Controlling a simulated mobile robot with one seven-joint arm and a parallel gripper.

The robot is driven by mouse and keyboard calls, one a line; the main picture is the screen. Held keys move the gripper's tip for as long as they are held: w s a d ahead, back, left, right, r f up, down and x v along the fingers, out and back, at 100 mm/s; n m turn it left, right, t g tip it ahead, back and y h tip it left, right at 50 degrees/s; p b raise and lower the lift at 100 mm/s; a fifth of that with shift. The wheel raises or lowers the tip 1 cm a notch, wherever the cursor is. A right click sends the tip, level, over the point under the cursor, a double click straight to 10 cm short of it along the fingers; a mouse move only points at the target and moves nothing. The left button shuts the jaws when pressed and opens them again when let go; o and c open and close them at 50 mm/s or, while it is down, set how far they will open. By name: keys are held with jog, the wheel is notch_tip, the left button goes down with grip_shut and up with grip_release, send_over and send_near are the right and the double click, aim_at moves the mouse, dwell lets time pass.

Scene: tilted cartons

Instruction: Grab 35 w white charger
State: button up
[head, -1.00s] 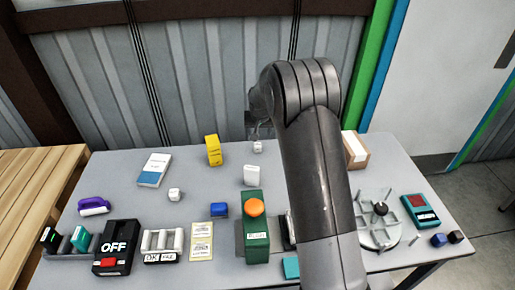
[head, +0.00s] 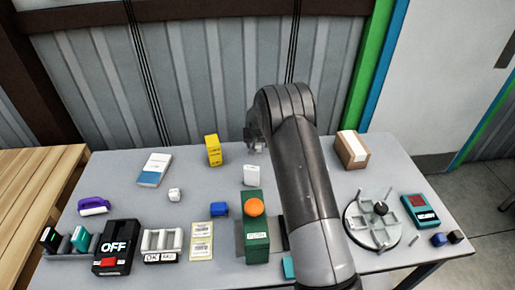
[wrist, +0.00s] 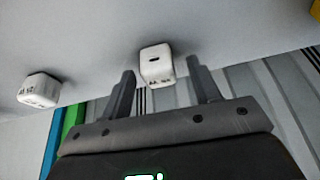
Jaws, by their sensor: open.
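In the wrist view, a white charger (wrist: 156,66) with a dark port slot stands on the table, in line with the gap between the fingers of my gripper (wrist: 160,69). The gripper is open, and I cannot tell how deep the charger sits between the fingers. A second white charger (wrist: 38,90) stands off to the left there. Both have small print on a side, too small to read surely. In the head view, my gripper (head: 255,144) is at the table's back part, partly behind my arm, and the charger at it is mostly hidden.
A yellow box (head: 213,150) stands left of my gripper. A white block (head: 251,175) and a green box with an orange button (head: 256,228) stand in front. A cardboard box (head: 352,149) is to the right. The corrugated wall is behind.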

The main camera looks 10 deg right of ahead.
jog(key=shift+w+f, duration=0.15)
jog(key=shift+f, duration=0.2)
jog(key=c, duration=1.1)
